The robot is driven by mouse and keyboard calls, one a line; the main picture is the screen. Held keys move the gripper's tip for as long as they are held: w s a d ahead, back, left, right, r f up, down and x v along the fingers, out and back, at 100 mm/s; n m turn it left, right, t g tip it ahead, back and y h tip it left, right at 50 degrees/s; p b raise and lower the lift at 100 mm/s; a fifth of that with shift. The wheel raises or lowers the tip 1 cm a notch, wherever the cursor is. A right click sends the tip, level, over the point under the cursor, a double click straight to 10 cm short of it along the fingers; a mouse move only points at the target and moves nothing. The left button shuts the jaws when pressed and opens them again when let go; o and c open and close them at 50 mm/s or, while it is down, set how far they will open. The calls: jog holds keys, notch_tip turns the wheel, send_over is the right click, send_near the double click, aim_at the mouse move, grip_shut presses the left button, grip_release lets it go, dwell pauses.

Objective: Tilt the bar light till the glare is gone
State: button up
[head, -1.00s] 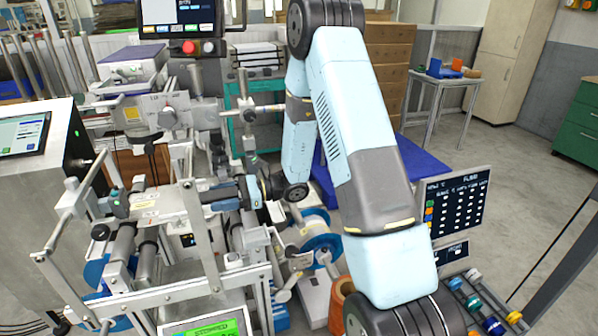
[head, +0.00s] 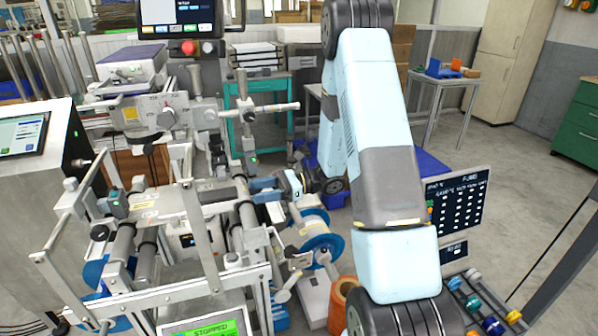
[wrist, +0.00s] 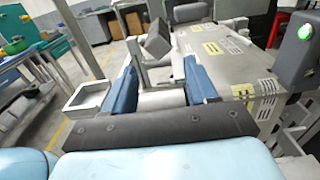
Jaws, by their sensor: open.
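My gripper (head: 254,191) is over the right side of the film machine (head: 166,205), its blue fingers pointing left. In the wrist view my gripper (wrist: 160,77) has its fingers wide apart, with nothing held between them. A pale roller (wrist: 160,98) shows beyond and between the fingers. A dark tilted box (wrist: 159,38) stands on a post past the fingertips. I cannot tell for sure which part is the bar light, and I cannot make out any glare.
A green-lit screen (head: 207,328) reading STOPPED is at the front. A dark panel (head: 457,208) stands right of my arm.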

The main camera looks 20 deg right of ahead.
jog(key=s+d+r+n+h, duration=0.2)
jog(key=s+r+n+h, duration=0.4)
jog(key=s+r+n, duration=0.1)
jog(key=s+d+r+n+g+h, duration=0.1)
jog(key=s+d+r+n+h, duration=0.1)
jog(key=s+r+n+h, duration=0.5)
jog(key=s+r, duration=0.3)
jog(key=s, duration=0.2)
jog(key=shift+s+h, duration=0.3)
dwell(1.1)
dwell(0.5)
jog(key=s+d+r+n+t+h, duration=0.4)
jog(key=s+d+r+t, duration=0.1)
jog(key=r+t, duration=0.1)
jog(key=shift+s+r, duration=0.35)
jog(key=shift+r, duration=0.05)
dwell(1.1)
